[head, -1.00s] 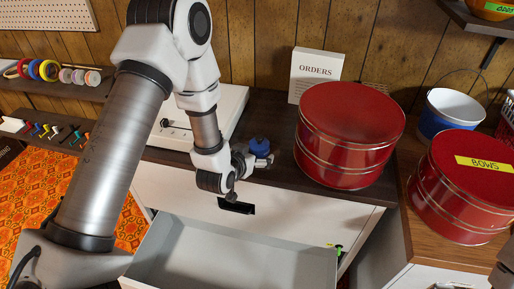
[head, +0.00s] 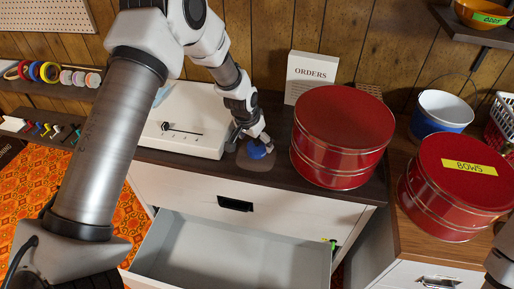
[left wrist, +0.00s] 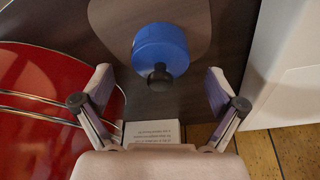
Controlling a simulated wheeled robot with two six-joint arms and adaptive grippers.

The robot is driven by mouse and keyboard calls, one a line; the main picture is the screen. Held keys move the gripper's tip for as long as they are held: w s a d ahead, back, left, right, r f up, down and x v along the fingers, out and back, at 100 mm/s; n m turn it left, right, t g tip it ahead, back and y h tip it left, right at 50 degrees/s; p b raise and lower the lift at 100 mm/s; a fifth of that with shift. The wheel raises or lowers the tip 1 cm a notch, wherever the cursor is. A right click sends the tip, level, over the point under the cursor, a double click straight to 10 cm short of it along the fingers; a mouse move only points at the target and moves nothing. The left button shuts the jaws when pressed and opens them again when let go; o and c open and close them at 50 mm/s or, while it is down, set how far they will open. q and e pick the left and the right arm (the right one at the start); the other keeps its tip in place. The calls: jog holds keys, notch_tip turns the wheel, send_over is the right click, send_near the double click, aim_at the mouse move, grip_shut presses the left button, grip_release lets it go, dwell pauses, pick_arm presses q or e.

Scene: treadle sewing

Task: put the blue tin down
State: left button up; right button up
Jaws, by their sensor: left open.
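The small blue tin (head: 258,151) stands on the dark cabinet top (head: 213,171), by the far edge of a paler brown rounded patch (head: 257,165). In the left wrist view the blue tin (left wrist: 160,48), with a dark knob on it, shows ahead of the fingers. My left gripper (head: 254,137) is just behind and above the tin in the head view. In the left wrist view my left gripper (left wrist: 160,105) is open, its fingers wide apart and clear of the tin, with nothing between them. My right gripper is out of view.
A big red tin (head: 343,140) stands close right of the blue tin. A white machine (head: 187,119) is at left, an ORDERS card (head: 312,73) behind. An open, empty drawer (head: 232,249) juts out below. Another red tin, labelled BOWS (head: 452,195), stands farther right.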

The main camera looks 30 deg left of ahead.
pick_arm(q)
jog(key=x, duration=0.2)
jog(key=shift+w+f, duration=0.1)
jog(key=shift+f, duration=0.25)
jog(key=c, duration=1.4)
jog(key=shift+r+b, duration=0.3)
jog(key=shift+r, duration=1.55)
jog(key=s+d+r+b, duration=0.1)
jog(key=s+d+b, duration=0.25)
jog(key=s, duration=0.35)
jog(key=s+d+b, duration=0.3)
jog(key=s+b, duration=0.2)
jog(key=s, duration=0.2)
jog(key=shift+n, duration=0.8)
jog(key=w+d+p, duration=0.1)
jog(key=w+p, duration=0.1)
jog(key=w+d+p, duration=0.1)
jog(key=w+p, duration=0.1)
jog(key=w+d+p, duration=0.2)
jog(key=shift+w+r+p, duration=0.3)
jog(key=shift+w+r, duration=0.05)
jog(key=shift+f, duration=0.2)
